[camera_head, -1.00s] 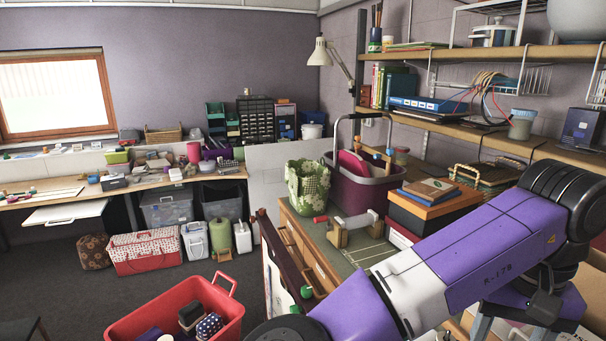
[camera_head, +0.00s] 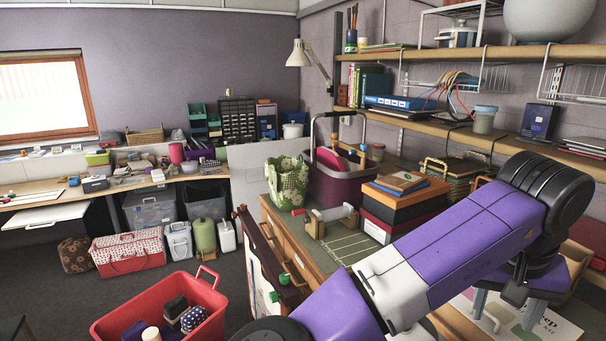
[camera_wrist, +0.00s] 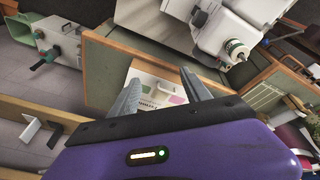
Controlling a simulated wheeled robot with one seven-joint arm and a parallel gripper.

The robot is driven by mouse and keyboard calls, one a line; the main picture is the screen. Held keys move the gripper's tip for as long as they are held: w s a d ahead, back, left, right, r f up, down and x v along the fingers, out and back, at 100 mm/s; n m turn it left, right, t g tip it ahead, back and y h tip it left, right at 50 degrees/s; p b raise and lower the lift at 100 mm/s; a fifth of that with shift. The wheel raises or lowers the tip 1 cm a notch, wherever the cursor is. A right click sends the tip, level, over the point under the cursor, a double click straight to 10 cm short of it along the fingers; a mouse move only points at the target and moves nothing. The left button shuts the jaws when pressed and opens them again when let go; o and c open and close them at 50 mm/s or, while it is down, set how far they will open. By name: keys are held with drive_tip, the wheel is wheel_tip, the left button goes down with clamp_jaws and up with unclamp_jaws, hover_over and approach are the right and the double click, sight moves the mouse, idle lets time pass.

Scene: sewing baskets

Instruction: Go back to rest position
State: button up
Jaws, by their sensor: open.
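My gripper (camera_wrist: 158,88) shows in the wrist view with its two grey fingers apart and nothing between them. Behind the fingers is a pale sheet with printed patches (camera_wrist: 160,88).
A red basket (camera_head: 208,318) with several items stands on the floor, lower left. A purple basket (camera_head: 338,188) and a green-white patterned basket (camera_head: 286,182) stand on the worktop (camera_head: 340,252). A white machine (camera_wrist: 205,22) is close by in the wrist view. Dark floor left is open.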

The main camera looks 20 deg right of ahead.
drive_tip(key=w+d+r+m+t+h, duration=0.1)
drive_tip(key=w+d+r+t+h, duration=0.25)
drive_tip(key=d+r+h, duration=0.95)
drive_tip(key=w+a+r+n+t+h, duration=0.2)
drive_tip(key=w+a+r+n+t, duration=0.35)
drive_tip(key=a+r+t, duration=0.35)
drive_tip(key=s+a+f+n+t+y, duration=0.3)
drive_tip(key=a+f+n+t+y, duration=0.65)
drive_tip(key=a+f+y, duration=0.85)
drive_tip(key=s+a+f+m+g, duration=0.2)
drive_tip(key=s+a+f+g, duration=0.2)
drive_tip(key=s+f, duration=0.5)
drive_tip(key=s+a+f+m+g, duration=0.1)
drive_tip(key=s+a+f+g, duration=0.3)
drive_tip(key=s, duration=1.3)
drive_tip(key=a+f, duration=0.3)
drive_tip(key=f, duration=0.3)
drive_tip(key=shift+a+m, duration=0.25)
drive_tip(key=shift+m, duration=0.15)
drive_tip(key=shift+d, duration=0.1)
drive_tip(key=shift+c, duration=0.3)
